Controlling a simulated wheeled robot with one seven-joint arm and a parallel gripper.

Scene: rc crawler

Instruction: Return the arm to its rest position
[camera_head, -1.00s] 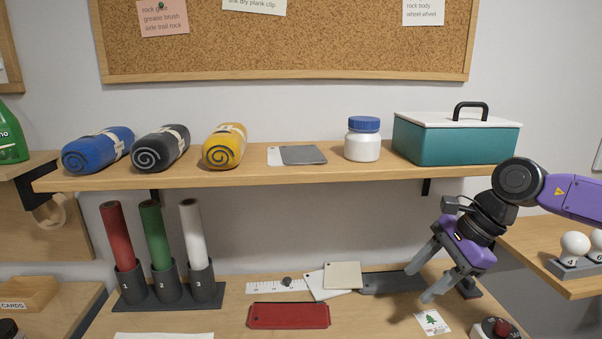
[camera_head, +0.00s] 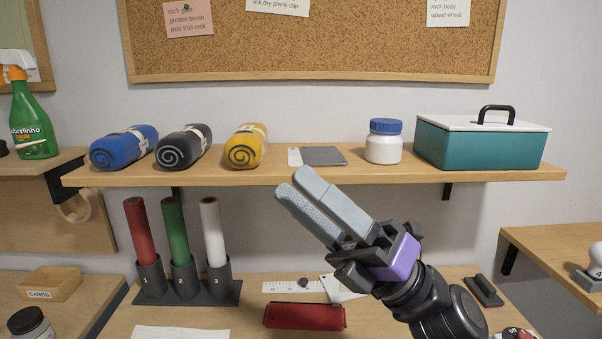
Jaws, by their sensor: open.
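My gripper (camera_head: 293,182) is in the middle of the view, with its two grey fingers pointing up and to the left.
The shelf bears rolled towels (camera_head: 183,147), a white jar (camera_head: 384,146) and a teal box (camera_head: 480,143). Below stand numbered tubes in a holder (camera_head: 188,293). A red pouch (camera_head: 305,316) and a ruler (camera_head: 290,287) lie on the bench. A spray bottle (camera_head: 33,125) stands left.

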